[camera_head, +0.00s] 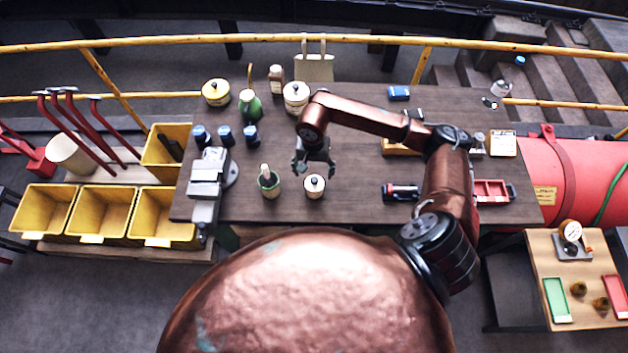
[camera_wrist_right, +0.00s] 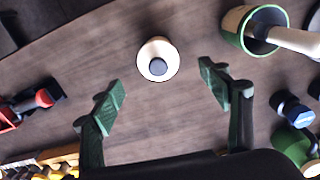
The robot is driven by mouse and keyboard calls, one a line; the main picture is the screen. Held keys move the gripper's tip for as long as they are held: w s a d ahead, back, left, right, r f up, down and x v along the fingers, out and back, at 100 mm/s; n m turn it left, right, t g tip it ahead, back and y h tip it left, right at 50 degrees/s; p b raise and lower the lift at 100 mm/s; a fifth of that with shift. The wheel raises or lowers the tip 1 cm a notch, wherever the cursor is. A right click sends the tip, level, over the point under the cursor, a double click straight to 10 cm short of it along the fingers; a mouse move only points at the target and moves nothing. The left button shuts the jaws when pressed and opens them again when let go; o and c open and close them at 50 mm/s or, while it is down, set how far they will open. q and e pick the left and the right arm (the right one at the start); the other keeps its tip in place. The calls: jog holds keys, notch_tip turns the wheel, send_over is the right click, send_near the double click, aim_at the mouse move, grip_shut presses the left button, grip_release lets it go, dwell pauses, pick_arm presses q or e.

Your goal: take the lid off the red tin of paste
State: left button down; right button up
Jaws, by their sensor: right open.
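A small round tin (camera_head: 314,188) with a pale lid and a dark knob stands upright near the front edge of the workbench. From above its lid (camera_wrist_right: 157,48) is in place, and I cannot make out red on the tin's side. My right gripper (camera_head: 314,169) is open and empty, just behind and above the tin in the head view. In the right wrist view the two green fingertips (camera_wrist_right: 162,80) are spread wide, with the tin beyond them and untouched. My left gripper is not in view.
A green pot with a pale handle (camera_head: 268,184) stands close left of the tin; a vise (camera_head: 206,185) is farther left. The bench top (camera_head: 350,205) right of the tin is clear.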

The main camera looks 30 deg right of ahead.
aim_at(315, 181)
jog(key=shift+f+p, duration=0.45)
jog(key=shift+f, duration=0.4)
notch_tip(315, 181, down, 4)
jog(key=shift+d+r+p, duration=0.15)
jog(key=shift+r+p, duration=0.1)
jog(key=shift+p, duration=0.65)
jog(key=shift+f, duration=0.55)
jog(key=shift+c, duration=0.7)
jog(key=shift+c, duration=0.7)
jog(key=shift+s, duration=0.1)
jog(key=c, duration=1)
jog(key=shift+s+f, duration=0.1)
jog(key=shift+s, duration=0.05)
grip_shut()
